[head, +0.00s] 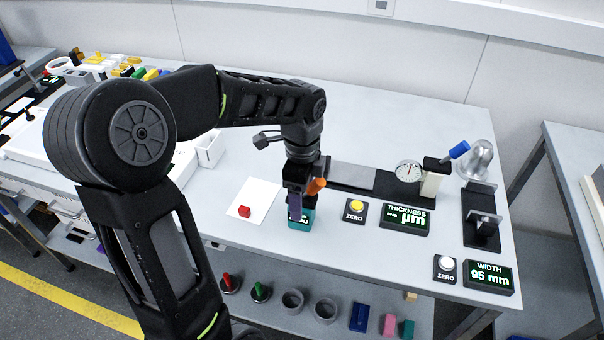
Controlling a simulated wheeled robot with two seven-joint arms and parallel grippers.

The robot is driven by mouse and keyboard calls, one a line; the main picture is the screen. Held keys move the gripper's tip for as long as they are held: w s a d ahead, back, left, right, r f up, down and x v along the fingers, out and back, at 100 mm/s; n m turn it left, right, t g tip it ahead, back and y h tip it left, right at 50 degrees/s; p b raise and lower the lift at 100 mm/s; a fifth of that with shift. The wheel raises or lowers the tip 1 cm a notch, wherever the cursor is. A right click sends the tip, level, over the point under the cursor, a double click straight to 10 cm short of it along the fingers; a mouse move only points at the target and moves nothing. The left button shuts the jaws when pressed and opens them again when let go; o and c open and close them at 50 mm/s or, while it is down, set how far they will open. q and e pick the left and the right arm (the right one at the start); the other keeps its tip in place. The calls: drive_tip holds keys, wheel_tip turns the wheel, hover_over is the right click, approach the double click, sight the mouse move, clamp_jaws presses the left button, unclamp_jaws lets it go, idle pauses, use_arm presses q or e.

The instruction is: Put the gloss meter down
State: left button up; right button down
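The gloss meter appears as a teal block (302,221) with a small dark display, near the front edge of the grey table. My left gripper (301,203) points down onto it from above and appears shut on its upper part. A purple piece and an orange piece show at the fingers, partly hiding the grip. I cannot tell whether the meter's underside touches the table. My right gripper is not in view.
Free table lies behind the gauge.

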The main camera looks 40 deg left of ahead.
use_arm(q)
wheel_tip(320, 180, up, 12)
drive_tip(key=shift+f, duration=0.25)
